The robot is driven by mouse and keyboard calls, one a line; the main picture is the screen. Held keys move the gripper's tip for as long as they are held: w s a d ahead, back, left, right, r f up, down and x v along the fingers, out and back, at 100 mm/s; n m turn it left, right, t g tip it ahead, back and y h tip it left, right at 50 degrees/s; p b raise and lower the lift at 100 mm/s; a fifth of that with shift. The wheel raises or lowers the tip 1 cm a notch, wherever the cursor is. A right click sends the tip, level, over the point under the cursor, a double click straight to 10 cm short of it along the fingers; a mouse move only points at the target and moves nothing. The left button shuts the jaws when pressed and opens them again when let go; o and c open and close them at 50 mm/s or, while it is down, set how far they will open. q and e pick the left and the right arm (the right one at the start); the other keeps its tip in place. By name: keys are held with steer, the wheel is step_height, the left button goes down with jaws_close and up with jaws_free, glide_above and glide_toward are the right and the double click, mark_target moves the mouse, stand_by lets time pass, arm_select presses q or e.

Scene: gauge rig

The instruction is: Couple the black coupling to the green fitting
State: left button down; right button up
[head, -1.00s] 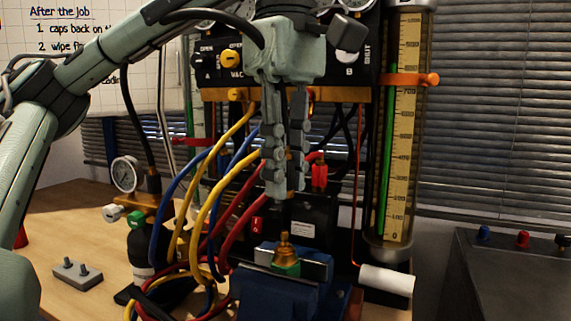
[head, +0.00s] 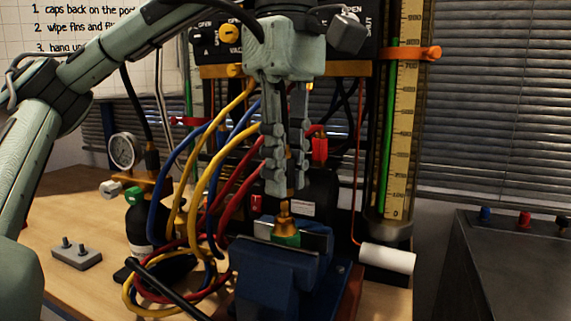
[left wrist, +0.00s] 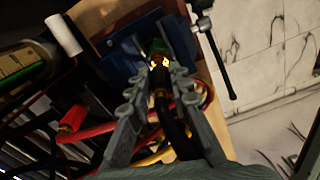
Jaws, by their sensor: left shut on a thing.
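The green fitting (head: 286,239) has a brass upright stem (head: 284,221) and is clamped in the blue vise (head: 278,277). It also shows in the left wrist view (left wrist: 154,46). My left gripper (head: 284,191) points down directly above the stem, shut on the black coupling (head: 290,165). The fingers hide most of the coupling. In the left wrist view the black coupling (left wrist: 161,80) is between the fingertips, in line with the brass. Its lower end is at or just above the stem top; I cannot tell whether they touch. My right gripper is not in view.
Yellow, blue and red hoses (head: 214,190) loop close to the left of the vise. A black bottle (head: 136,222) with a gauge (head: 123,151) stands further left. A white roll (head: 387,258) is right of the vise. A grey block (head: 77,255) lies on the table.

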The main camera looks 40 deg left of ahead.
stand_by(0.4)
arm_select(q)
steer(key=shift+p, duration=0.35)
steer(key=shift+p, duration=0.35)
stand_by(0.3)
steer(key=shift+f, duration=0.2)
stand_by(0.3)
steer(key=shift+f+b, duration=0.85)
steer(key=shift+f, duration=0.15)
steer(key=shift+f, duration=0.2)
stand_by(0.6)
steer(key=c, duration=1)
jaws_free()
